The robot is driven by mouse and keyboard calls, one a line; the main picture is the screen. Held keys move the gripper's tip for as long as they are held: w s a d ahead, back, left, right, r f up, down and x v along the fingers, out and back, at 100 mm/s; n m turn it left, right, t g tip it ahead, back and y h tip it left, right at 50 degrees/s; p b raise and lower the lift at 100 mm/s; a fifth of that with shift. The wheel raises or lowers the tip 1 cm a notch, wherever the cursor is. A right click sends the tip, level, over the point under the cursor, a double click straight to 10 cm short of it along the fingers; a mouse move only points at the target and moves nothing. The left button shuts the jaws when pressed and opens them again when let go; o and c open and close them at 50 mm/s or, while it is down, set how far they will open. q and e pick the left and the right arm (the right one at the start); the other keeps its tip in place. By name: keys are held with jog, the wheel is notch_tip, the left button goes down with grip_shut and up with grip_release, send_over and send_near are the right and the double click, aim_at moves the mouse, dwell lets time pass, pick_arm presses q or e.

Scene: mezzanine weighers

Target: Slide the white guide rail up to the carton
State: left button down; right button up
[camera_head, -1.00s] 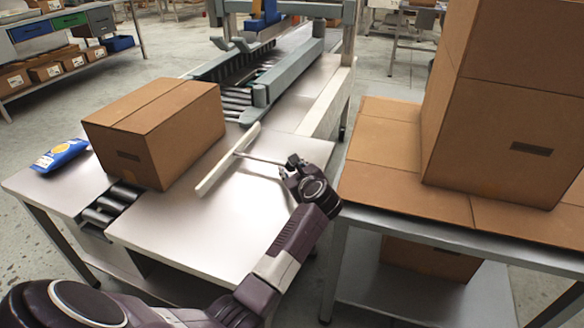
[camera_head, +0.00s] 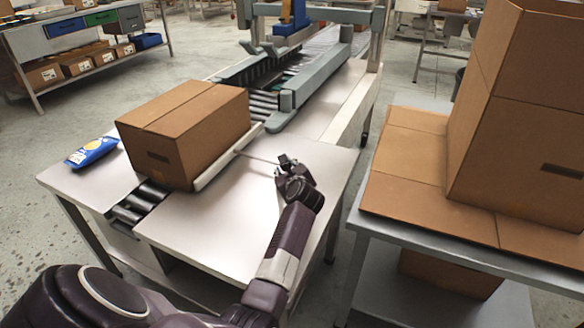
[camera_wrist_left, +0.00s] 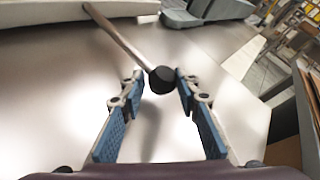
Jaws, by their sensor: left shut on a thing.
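The brown carton (camera_head: 185,132) sits on the conveyor rollers at the left of the metal table. The white guide rail (camera_head: 228,159) stands along the carton's right side, with no clear gap visible between them. A thin rod runs from the rail to a black knob (camera_wrist_left: 161,79). My left gripper (camera_head: 287,163) is to the right of the rail, shut on the knob end of the rod. In the left wrist view its blue-padded fingers are on both sides of the knob, and part of the rail (camera_wrist_left: 80,12) shows at the top. My right gripper is out of view.
A blue packet (camera_head: 92,151) lies left of the carton. Grey side guides (camera_head: 310,88) flank the rollers behind it. A bench (camera_head: 400,205) with stacked cartons (camera_head: 520,130) stands to the right. The tabletop (camera_head: 240,225) in front of the rail is clear.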

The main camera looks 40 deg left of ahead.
pick_arm(q)
jog(key=shift+w+r, duration=0.15)
jog(key=shift+r, duration=0.3)
jog(key=c, duration=1.7)
grip_release()
jog(key=shift+c, duration=0.2)
jog(key=shift+o, duration=1)
jog(key=shift+f, duration=0.25)
jog(key=shift+s+d, duration=0.35)
jog(key=shift+d, duration=0.1)
jog(key=shift+v, duration=3.2)
jog(key=shift+a+r, duration=0.1)
jog(key=shift+r, duration=0.1)
